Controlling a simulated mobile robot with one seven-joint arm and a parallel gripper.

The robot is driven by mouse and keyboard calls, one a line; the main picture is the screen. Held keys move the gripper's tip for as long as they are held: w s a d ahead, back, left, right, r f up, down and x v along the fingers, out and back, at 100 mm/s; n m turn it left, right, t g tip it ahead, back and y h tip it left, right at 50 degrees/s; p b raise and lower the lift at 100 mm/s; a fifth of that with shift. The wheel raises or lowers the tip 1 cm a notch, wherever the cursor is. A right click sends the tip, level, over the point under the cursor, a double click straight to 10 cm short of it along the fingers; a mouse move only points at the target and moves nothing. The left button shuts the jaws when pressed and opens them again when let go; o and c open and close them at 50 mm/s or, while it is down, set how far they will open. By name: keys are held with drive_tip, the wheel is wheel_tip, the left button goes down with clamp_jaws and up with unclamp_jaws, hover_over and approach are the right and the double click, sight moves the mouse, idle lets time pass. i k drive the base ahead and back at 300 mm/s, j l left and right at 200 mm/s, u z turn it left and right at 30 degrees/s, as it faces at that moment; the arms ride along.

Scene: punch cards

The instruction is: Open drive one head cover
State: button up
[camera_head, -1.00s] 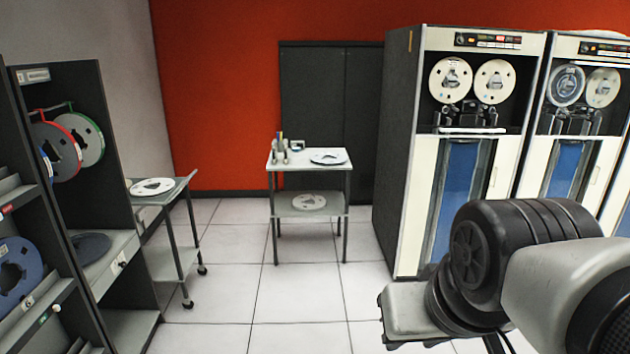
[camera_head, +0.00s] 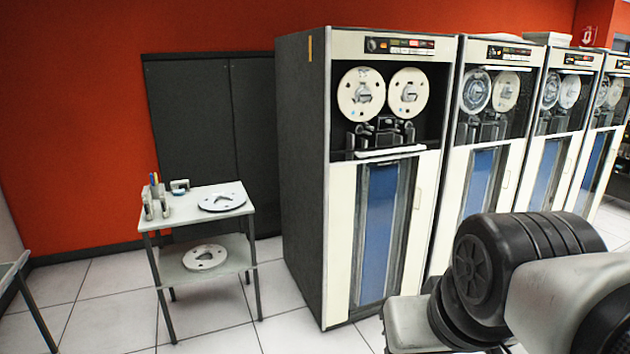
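Several tall tape drives stand in a row; which one is drive one cannot be read, but the nearest and leftmost is this tape drive (camera_head: 342,240). It has two white reels (camera_head: 384,92) at the top. Below the reels is a dark head assembly (camera_head: 380,133), with a pale horizontal bar (camera_head: 391,152) under it. Whether a cover there is open or shut is too small to tell. My arm shows at the lower right, in front of the drives. My gripper is outside the view.
A small two-shelf cart (camera_head: 222,188) with reels and small items stands left of the drive. A dark double-door cabinet (camera_head: 205,135) stands behind it against the red wall. Another table edge (camera_head: 12,272) shows at far left. Tiled floor (camera_head: 95,318) is clear in front.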

sight(388, 123)
drive_tip(key=i+l+z, duration=0.15)
drive_tip(key=i, duration=0.35)
drive_tip(key=i+z, duration=0.15)
drive_tip(key=i, duration=0.3)
drive_tip(key=i+l+u, duration=0.2)
drive_tip(key=i+l, duration=0.4)
drive_tip(key=i, duration=0.3)
drive_tip(key=i+l+u, duration=0.2)
drive_tip(key=i+l, duration=0.5)
drive_tip(key=i, duration=0.2)
